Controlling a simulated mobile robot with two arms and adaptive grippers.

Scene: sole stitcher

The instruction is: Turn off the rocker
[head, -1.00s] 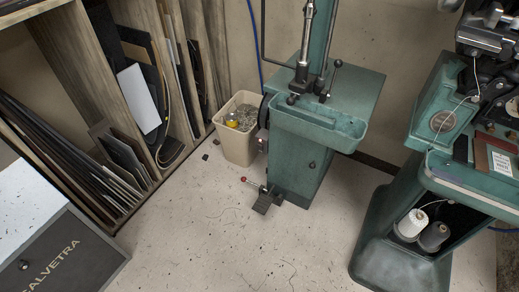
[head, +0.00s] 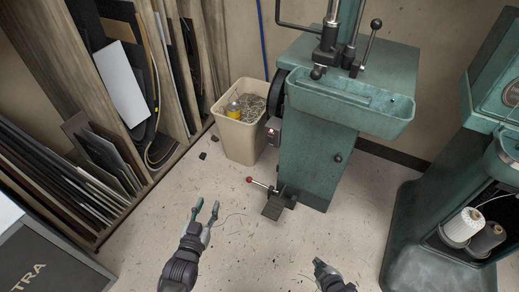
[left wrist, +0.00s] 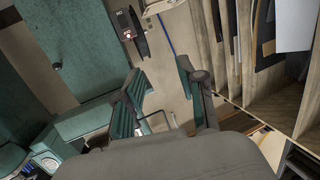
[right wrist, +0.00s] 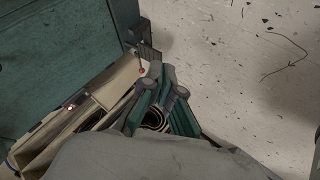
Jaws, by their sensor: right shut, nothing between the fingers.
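The rocker sits on a small switch box (head: 273,131) with a reddish spot, on the left side of the green machine (head: 312,160). The switch box (left wrist: 125,24) also shows at the top of the left wrist view, and it looks small with a red spot in the right wrist view (right wrist: 70,106). The rocker's position is too small to tell. My left gripper (head: 206,206) is open and empty, in front of and below the box, apart from it. My right gripper (head: 319,265) is shut and empty at the bottom of the head view, farther from the box.
A beige bin (head: 240,142) with scraps stands left of the switch box. Leaning boards fill the left rack. Another green machine (head: 405,225) stands right.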

